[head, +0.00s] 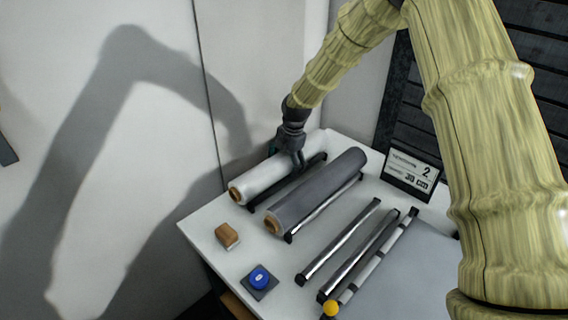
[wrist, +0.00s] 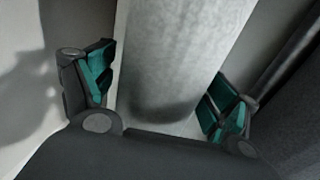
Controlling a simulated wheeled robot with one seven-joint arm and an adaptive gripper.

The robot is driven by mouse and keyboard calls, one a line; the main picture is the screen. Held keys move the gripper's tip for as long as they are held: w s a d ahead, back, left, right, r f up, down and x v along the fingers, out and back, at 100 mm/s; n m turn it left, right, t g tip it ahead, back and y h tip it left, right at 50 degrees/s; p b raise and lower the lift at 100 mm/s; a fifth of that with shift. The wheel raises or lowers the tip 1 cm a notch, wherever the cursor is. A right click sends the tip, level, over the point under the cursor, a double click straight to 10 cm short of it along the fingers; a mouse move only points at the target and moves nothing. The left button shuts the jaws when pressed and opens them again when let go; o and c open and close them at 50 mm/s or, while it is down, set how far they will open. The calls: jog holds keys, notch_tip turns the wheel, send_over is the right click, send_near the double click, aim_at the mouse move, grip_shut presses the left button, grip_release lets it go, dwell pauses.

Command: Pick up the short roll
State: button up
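Two rolls lie side by side on the white table. The light grey roll (head: 262,176) is at the left, with a brown core at its near end. The dark grey roll (head: 318,192) is to its right. Which is shorter is hard to tell, as my gripper hides part of the light one. My gripper (head: 296,166) points down over the far half of the light roll. In the wrist view the light roll (wrist: 175,50) runs between the spread teal-padded fingers of my gripper (wrist: 162,92), one on each side. No firm contact shows.
A sign (head: 411,174) stands at the back right. A wooden block (head: 227,236), a blue button (head: 259,279) and a yellow ball (head: 331,308) are near the front. A wall is close at left.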

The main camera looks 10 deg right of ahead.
jog(key=shift+s+r, duration=0.15)
jog(key=shift+r, duration=0.15)
jog(key=c, duration=1)
